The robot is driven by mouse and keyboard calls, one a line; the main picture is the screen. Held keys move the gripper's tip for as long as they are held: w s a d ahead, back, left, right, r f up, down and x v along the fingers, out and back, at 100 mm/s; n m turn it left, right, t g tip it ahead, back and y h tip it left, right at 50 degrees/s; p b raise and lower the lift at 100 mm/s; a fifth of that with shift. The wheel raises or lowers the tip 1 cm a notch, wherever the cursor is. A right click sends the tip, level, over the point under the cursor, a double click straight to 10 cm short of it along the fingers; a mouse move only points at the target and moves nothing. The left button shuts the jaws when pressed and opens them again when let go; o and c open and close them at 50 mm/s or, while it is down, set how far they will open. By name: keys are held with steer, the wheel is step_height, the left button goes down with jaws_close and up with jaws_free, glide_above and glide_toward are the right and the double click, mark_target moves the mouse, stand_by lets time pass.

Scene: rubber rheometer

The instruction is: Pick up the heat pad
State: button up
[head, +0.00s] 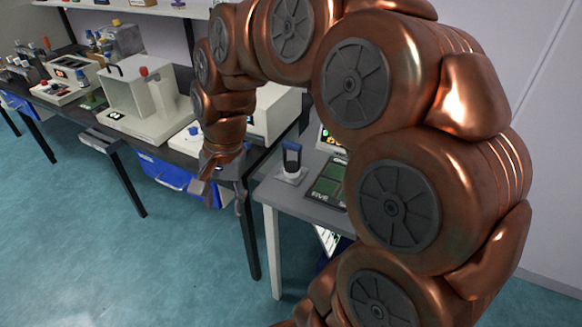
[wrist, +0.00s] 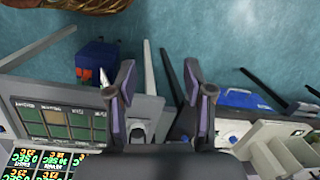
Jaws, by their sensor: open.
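I cannot tell for certain which thing is the heat pad. A small white block with a dark blue loop handle (head: 291,163) stands on the grey table (head: 268,190). A whitish piece (wrist: 138,132) on that table shows beside the left finger in the wrist view, partly hidden. A dark panel with green squares (head: 326,186) lies to the right of the handled block. It also shows at the left of the wrist view (wrist: 62,122). My gripper (head: 226,196) is open and empty, near the gap between the tables. Its two fingers also show in the wrist view (wrist: 157,75).
A dark bench (head: 66,106) at the left carries several machines, including a cream one (head: 140,92). A blue bin (head: 165,172) hangs under its edge. A blue box with red parts (wrist: 97,60) shows beyond the grey table. The teal floor (head: 70,230) is clear in front.

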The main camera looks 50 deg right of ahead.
steer(key=w+d+m+t, duration=0.1)
steer(key=w+d+m, duration=0.4)
steer(key=w+d, duration=0.1)
steer(key=m+t+b, duration=0.3)
steer(key=m, duration=1.3)
glide_above(294, 144)
steer(key=s, duration=0.2)
steer(key=shift+h, duration=0.3)
step_height(294, 144, down, 5)
steer(key=shift+s+d+r, duration=0.1)
steer(key=shift+d+f+m, duration=0.15)
steer(key=shift+f+m, duration=0.1)
steer(key=shift+m, duration=0.05)
steer(key=shift+p+x, duration=1.3)
steer(key=shift+x, duration=2.4)
steer(key=shift+d, duration=0.1)
steer(key=shift+c, duration=0.4)
jaws_close()
